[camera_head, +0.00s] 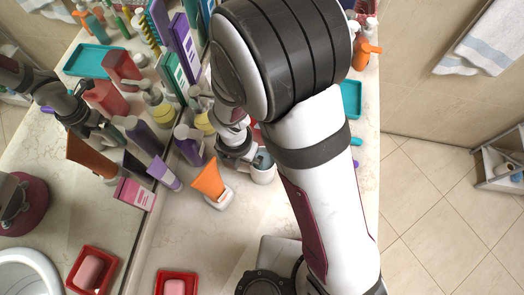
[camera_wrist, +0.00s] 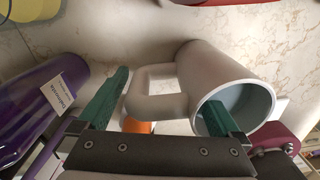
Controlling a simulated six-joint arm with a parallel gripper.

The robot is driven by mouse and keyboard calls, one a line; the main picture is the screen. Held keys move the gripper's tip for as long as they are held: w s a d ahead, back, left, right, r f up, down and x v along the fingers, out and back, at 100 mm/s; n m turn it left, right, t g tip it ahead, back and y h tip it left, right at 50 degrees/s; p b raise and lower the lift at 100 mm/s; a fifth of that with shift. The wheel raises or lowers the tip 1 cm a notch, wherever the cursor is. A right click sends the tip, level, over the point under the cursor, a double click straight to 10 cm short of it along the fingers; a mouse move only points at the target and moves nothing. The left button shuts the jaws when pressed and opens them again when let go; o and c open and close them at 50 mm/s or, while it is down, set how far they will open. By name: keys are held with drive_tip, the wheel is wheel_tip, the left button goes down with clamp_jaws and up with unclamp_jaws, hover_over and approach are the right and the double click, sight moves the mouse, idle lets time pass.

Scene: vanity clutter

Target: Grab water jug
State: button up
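The water jug, a white jug with a loop handle and a grey-blue inside (camera_wrist: 205,72), fills the middle of the wrist view. Its mouth faces my gripper. My gripper (camera_wrist: 160,108) is open: one green fingertip is left of the handle, the other shows at the jug's mouth, apparently inside the rim. The handle and near wall lie between the fingers; I cannot tell whether either finger touches. In the head view the jug (camera_head: 264,174) is partly hidden by my arm, and my gripper (camera_head: 240,152) is beside it, its fingers mostly hidden.
A purple bottle (camera_wrist: 38,112) stands close left of my gripper; it also shows in the head view (camera_head: 188,145). An orange tube (camera_head: 209,181) stands just left of the jug. Bottles and boxes crowd the counter behind. A mirror lies along the left. A red soap dish (camera_head: 190,276) is in front.

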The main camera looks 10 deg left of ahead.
clamp_jaws()
idle(0.3)
drive_tip(key=shift+r, duration=0.2)
